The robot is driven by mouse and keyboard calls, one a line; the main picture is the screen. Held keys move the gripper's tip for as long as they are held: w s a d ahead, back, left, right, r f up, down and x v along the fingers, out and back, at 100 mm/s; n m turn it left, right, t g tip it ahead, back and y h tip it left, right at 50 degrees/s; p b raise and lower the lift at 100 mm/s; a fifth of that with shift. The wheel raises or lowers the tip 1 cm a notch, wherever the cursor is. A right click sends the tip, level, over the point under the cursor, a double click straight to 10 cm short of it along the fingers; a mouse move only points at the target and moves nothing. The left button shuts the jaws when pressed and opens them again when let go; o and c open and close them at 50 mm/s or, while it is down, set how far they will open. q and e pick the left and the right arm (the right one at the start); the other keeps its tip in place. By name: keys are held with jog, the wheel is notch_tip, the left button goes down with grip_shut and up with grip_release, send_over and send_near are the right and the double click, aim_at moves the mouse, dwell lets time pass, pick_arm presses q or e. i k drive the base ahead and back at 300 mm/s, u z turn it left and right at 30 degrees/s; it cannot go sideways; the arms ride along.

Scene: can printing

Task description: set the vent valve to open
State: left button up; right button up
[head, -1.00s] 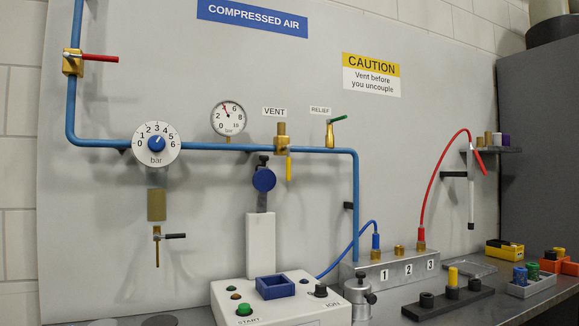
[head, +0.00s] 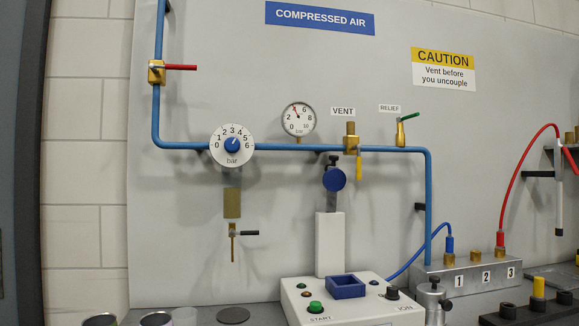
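The vent valve (head: 350,140) is a brass body on the blue pipe, under the VENT label (head: 343,112). Its yellow lever (head: 359,168) hangs straight down, across the pipe's run. Neither of my grippers shows in the head view, so nothing of mine touches the valve here.
A pressure gauge (head: 299,119) and a regulator dial (head: 232,145) sit left of the valve. A relief valve (head: 400,133) with a green lever is to its right. A red-handled valve (head: 157,72) is at upper left. A white machine (head: 345,307) stands below.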

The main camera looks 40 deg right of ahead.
aim_at(357, 147)
jog(key=u, duration=1)
jog(key=k, duration=0.9)
jog(key=z, duration=1.3)
